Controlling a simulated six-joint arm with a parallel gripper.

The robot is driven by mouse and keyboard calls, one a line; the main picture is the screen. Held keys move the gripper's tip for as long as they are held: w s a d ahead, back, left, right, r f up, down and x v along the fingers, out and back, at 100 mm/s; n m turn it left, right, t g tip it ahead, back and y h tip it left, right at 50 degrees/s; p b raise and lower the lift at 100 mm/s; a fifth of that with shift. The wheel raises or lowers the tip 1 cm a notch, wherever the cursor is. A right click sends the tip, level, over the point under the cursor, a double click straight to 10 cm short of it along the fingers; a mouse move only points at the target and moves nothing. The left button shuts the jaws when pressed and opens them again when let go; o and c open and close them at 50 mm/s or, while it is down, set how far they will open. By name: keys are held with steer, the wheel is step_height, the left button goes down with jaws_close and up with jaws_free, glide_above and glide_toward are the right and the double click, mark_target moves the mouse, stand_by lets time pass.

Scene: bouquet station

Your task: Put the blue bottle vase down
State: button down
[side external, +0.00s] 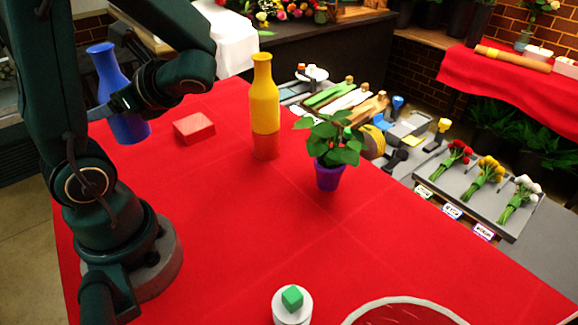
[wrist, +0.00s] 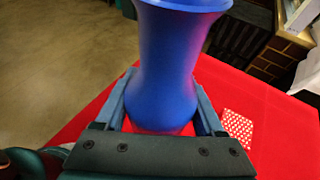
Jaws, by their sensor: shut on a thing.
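The blue bottle vase (side external: 108,75) is upright, or nearly so, at the left of the side view, with its base over the red tablecloth near the far left edge. My gripper (side external: 122,103) is shut around the vase's body. In the wrist view the vase (wrist: 172,55) stands between the two fingers of my gripper (wrist: 165,108), its flared rim at the top. I cannot tell whether its base touches the cloth.
A flat red block (side external: 194,129) lies right of the vase. A yellow bottle (side external: 264,95) stands on an orange-red block (side external: 266,147). A potted plant (side external: 329,175) is further right. A white cylinder with a green cube (side external: 292,298) stands in front. The middle cloth (side external: 240,220) is clear.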

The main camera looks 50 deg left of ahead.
steer(key=w+d+f+n+g+h, duration=0.2)
steer(key=d+n+h, duration=0.3)
steer(key=d, duration=0.3)
steer(key=w+d+f+n+g+h, duration=0.2)
steer(key=d+n+g+h, duration=0.15)
steer(key=d, duration=0.45)
steer(key=w+d+f+n+g+h, duration=0.1)
steer(key=w+d+f+n+h, duration=0.15)
steer(key=d+n+h, duration=0.35)
steer(key=w+d+r+n+t+h, duration=0.5)
steer(key=w+d+n+t, duration=0.25)
steer(key=d, duration=0.25)
steer(key=w+d+r+n+t+h, duration=0.4)
steer(key=w+d+n+t+h, duration=0.2)
steer(key=w+d+n, duration=0.3)
steer(key=shift+m, duration=0.5)
steer(key=f, duration=1.5)
steer(key=shift+s+d+f, duration=0.25)
steer(key=shift+s+d, duration=0.1)
steer(key=shift+s, duration=0.05)
steer(key=shift+f, duration=0.1)
jaws_free()
steer(key=shift+y, duration=0.25)
